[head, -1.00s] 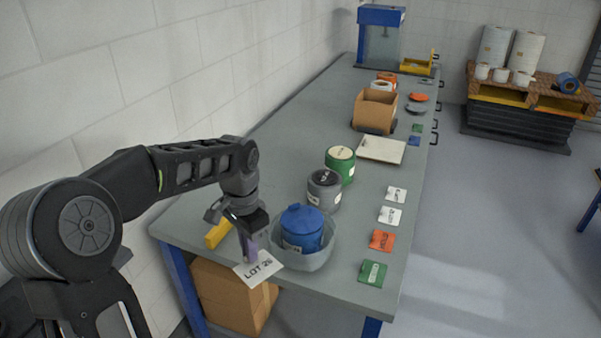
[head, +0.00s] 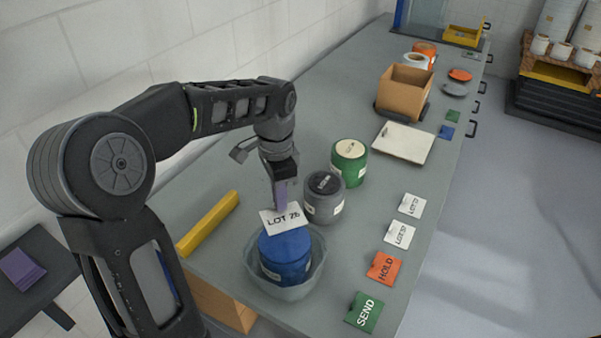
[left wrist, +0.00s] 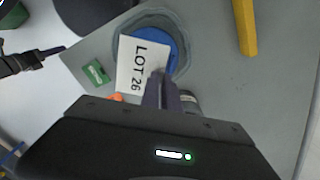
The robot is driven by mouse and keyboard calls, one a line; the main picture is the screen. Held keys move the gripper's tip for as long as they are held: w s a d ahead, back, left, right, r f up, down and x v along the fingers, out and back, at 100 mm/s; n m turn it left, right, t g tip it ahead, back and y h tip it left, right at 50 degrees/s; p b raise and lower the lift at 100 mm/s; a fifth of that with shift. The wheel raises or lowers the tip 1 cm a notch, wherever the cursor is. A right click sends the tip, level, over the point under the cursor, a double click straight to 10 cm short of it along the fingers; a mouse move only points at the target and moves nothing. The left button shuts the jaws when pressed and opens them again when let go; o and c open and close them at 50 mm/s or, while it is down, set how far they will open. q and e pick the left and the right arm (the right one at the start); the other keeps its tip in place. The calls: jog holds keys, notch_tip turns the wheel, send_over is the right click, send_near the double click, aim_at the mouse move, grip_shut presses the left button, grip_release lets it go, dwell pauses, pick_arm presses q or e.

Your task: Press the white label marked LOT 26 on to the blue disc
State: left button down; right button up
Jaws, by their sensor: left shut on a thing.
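The white label marked LOT 26 (head: 284,219) is held flat by its edge in my left gripper (head: 281,207), which is shut on it. The label also shows in the left wrist view (left wrist: 140,64). It lies over the back part of the round blue top (head: 286,246) of a blue tub, seen as a blue disc (left wrist: 170,44) partly behind the label in the left wrist view. I cannot tell whether label and disc touch. The tub stands in a grey bowl (head: 313,278). A dark arm end, probably my right gripper (left wrist: 58,49), shows at the left wrist view's edge; its jaws are unclear.
A grey tub (head: 324,205) and a green tub (head: 350,170) stand just behind the bowl. A yellow bar (head: 208,222) lies to the left. SEND (head: 364,312), HOLD (head: 384,268) and two white cards line the bench's right edge. A cardboard box (head: 404,92) is farther back.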

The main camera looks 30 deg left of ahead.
aim_at(282, 215)
pick_arm(q)
jog(key=shift+w+r, duration=0.15)
pick_arm(e)
jog(key=shift+w, duration=0.25)
jog(key=shift+r, duration=0.1)
